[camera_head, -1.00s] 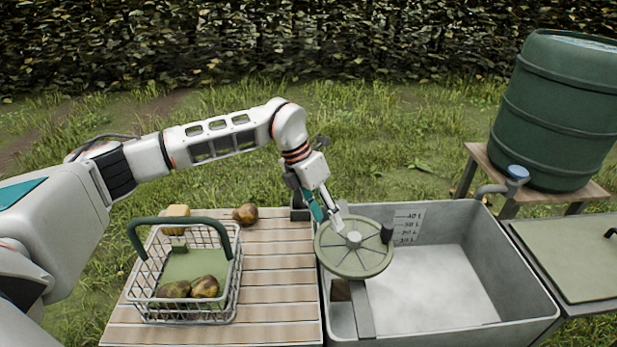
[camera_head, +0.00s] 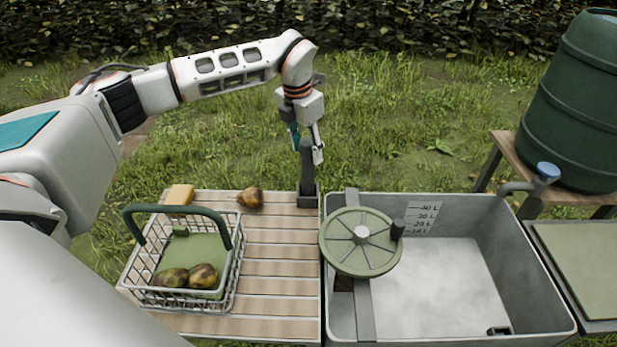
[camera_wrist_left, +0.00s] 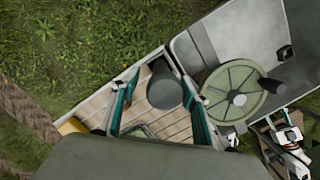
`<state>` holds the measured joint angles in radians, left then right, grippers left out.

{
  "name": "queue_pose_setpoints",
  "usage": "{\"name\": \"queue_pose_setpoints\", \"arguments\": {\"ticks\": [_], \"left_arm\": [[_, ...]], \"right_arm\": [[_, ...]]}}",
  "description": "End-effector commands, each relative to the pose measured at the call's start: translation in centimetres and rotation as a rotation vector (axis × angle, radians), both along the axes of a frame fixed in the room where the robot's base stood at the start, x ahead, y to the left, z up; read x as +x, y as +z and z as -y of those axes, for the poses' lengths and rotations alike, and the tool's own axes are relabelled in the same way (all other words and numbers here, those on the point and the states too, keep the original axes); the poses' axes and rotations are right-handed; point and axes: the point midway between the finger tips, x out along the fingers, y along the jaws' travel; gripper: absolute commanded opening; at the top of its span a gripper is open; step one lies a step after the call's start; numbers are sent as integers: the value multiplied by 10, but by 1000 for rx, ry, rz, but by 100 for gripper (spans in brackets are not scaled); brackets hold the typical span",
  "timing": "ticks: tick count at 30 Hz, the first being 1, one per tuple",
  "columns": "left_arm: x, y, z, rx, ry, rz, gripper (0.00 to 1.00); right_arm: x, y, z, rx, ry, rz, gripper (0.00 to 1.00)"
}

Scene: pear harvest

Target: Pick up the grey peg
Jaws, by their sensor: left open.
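The grey peg (camera_head: 307,165) stands upright on a dark grey block at the back right corner of the slatted table. My left gripper (camera_head: 307,147) is open and points down at the peg's upper part. In the left wrist view the peg's round dark end (camera_wrist_left: 164,92) lies between the two open fingers. A gap shows on both sides, so the fingers do not look closed on it.
A green spoked wheel (camera_head: 361,236) with a black knob sits over the left side of the grey basin (camera_head: 545,290), close right of the peg. A wire basket (camera_head: 236,275) with pears, a loose pear (camera_head: 250,197) and a yellow block (camera_head: 180,194) are on the table.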

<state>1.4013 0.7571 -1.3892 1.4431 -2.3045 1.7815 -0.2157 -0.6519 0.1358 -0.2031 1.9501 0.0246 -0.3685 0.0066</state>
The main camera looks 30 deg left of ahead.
Motion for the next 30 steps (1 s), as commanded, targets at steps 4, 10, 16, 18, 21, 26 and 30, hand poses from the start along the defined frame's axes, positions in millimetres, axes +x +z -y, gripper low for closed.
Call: {"name": "queue_pose_setpoints", "arguments": {"ticks": [4,10,16,18,21,26,30], "left_arm": [[-1,-20,5,1,-2,-4,45],[2,-44,7,-1,0,-1,45],[3,-49,8,0,-1,1,45],[3,-49,8,0,-1,1,45],[3,-48,8,0,-1,1,27],[3,-48,8,0,-1,0,0],[3,-48,8,-1,-1,2,0]], "right_arm": [[-1,2,5,-8,-6,-7,40],[-4,-1,12,-18,-15,-20,40],[-7,-7,11,-17,-17,-33,40],[-7,-7,11,-16,-18,-33,40],[-6,-7,11,-16,-17,-31,40],[-5,-5,10,-14,-18,-27,40],[-4,-3,10,-13,-18,-23,40]]}}
